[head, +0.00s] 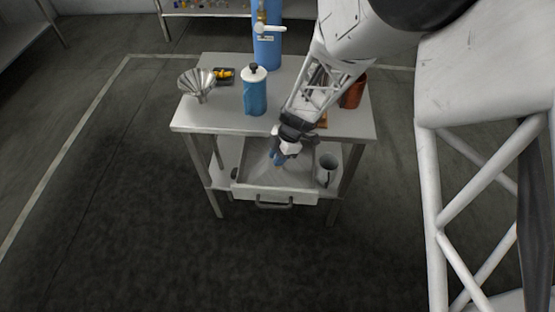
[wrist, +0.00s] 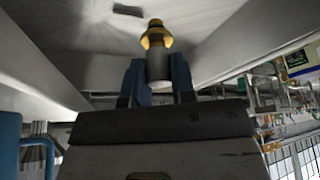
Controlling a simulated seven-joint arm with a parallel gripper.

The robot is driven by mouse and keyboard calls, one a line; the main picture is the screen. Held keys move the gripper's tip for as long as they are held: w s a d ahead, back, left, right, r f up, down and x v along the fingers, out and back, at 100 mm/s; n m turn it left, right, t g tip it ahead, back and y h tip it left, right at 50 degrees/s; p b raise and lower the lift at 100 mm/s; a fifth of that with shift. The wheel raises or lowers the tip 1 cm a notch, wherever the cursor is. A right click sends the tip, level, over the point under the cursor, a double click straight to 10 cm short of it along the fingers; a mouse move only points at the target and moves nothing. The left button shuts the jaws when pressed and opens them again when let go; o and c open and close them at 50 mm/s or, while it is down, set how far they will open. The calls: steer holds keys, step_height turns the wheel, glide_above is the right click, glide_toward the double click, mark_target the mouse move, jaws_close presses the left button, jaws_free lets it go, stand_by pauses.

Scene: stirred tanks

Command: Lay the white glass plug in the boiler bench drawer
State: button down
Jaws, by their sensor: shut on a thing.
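My gripper (head: 281,157) reaches down over the open drawer (head: 277,197) at the front of the boiler bench (head: 222,116). In the wrist view its blue fingers (wrist: 157,80) are shut on the white glass plug (wrist: 156,64), a pale cylinder with a brass-coloured end pointing away from the gripper. The grey drawer floor and side walls (wrist: 95,30) lie beyond the plug. The plug looks apart from the floor, but the exact gap is unclear. In the head view the plug is mostly hidden by the fingers.
A grey mug (head: 326,170) stands right of the drawer. The floor in front is clear.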

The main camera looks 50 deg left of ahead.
steer(key=shift+f, duration=1)
steer(key=shift+f, duration=0.15)
steer(key=c, duration=1)
jaws_free()
steer(key=shift+o, duration=0.2)
steer(key=v, duration=1.2)
